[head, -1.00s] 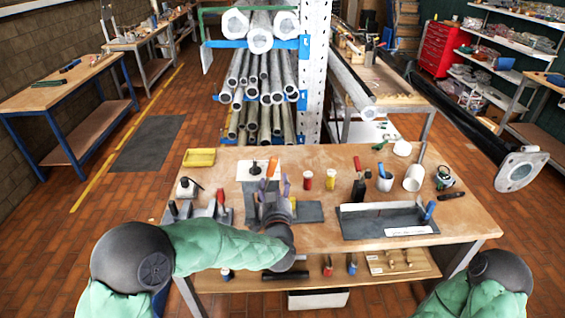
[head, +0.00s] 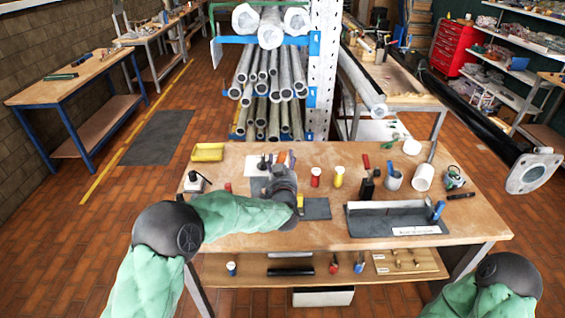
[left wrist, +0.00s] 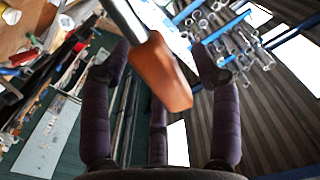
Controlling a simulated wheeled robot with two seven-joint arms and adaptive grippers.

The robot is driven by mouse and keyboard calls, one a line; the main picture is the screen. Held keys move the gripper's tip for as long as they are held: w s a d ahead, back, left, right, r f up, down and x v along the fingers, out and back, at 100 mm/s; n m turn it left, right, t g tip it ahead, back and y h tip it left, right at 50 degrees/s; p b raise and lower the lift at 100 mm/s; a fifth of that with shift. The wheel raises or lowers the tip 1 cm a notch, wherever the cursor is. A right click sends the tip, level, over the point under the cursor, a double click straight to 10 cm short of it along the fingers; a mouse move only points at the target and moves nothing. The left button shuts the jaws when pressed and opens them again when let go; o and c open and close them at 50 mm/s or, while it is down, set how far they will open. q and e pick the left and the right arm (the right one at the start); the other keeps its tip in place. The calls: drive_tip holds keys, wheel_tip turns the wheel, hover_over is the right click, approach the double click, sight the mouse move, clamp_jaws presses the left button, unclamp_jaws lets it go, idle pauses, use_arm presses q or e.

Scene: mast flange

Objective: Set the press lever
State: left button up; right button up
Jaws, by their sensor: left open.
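My left gripper (left wrist: 160,62) is open, with one dark padded finger on each side of the handle and visible gaps to both. In the head view my left gripper (head: 283,163) is over the press at the back middle of the bench. My wrist hides most of the press and lever there. A grey plate (head: 316,209) shows beside my wrist. My right gripper is out of view; only part of that arm shows at the lower right.
The wooden bench (head: 470,215) holds a yellow tray (head: 208,152), red (head: 315,177) and yellow (head: 338,177) containers, a white mug (head: 423,177) and a dark fixture (head: 398,222) on the right. The front middle of the bench top is fairly clear.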

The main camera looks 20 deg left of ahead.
use_arm(q)
clamp_jaws()
drive_tip(key=s+a+n+b, duration=0.2)
drive_tip(key=a+n+b, duration=0.3)
drive_tip(key=a+b, duration=0.1)
drive_tip(key=shift+a+r, duration=0.2)
drive_tip(key=shift+r, duration=0.1)
unclamp_jaws()
drive_tip(key=shift+a, duration=0.1)
drive_tip(key=v, duration=1.2)
idle(0.3)
